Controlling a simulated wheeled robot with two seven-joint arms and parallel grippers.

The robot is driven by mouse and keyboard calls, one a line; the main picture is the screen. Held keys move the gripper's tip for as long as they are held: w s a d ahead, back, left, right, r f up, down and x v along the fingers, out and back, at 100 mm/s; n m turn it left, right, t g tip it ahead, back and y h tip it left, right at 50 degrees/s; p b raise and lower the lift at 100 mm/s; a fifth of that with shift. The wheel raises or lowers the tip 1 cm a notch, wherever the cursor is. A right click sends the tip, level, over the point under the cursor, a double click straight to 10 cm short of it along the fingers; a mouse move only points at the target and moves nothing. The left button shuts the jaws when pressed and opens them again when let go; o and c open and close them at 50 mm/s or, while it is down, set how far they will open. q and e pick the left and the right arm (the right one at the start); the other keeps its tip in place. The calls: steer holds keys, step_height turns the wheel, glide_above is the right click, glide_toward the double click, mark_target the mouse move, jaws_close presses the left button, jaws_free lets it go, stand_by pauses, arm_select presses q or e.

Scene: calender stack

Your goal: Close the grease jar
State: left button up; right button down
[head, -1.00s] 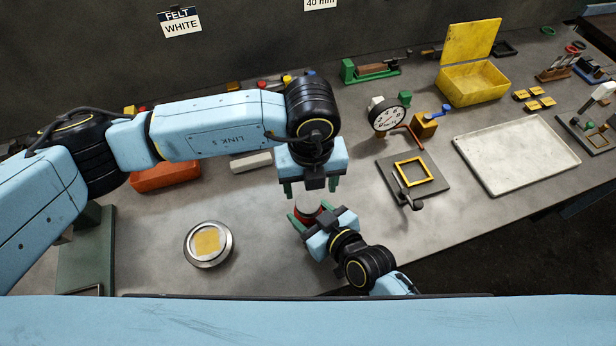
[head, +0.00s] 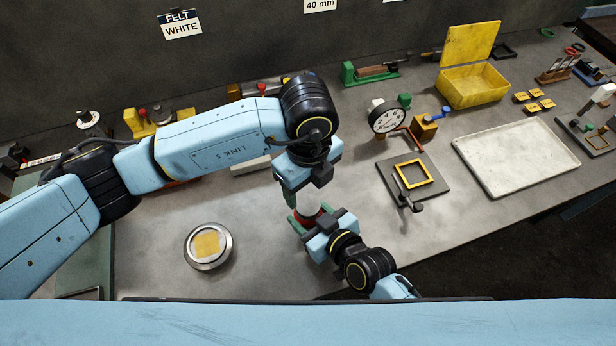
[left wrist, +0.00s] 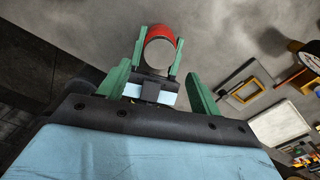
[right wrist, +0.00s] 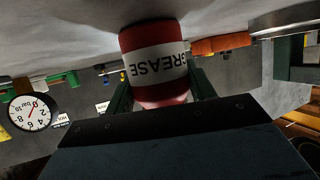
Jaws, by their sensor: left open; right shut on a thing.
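The grease jar (head: 309,211) is red with a white band. It shows large in the right wrist view (right wrist: 154,62), where its GREASE label is upside down. My right gripper (head: 318,220) is shut around the jar's sides. In the left wrist view the jar (left wrist: 161,50) sits between the right gripper's green fingers, with red and a pale face showing. My left gripper (head: 298,198) is open and empty, close above the jar; one finger shows clearly in the head view. I cannot tell whether a lid is on the jar.
A round silver tin (head: 208,245) with a yellow patch stands to the left. A dark plate with a yellow frame (head: 413,173), a dial gauge (head: 386,117) and a white tray (head: 515,157) stand to the right. Bare bench lies between tin and jar.

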mark_target(308, 205)
arm_select(q)
steer(key=shift+f, duration=3.15)
steer(key=c, duration=1)
steer(key=m, duration=0.9)
steer(key=shift+m, duration=0.4)
steer(key=o, duration=1.1)
steer(key=shift+r, duration=0.1)
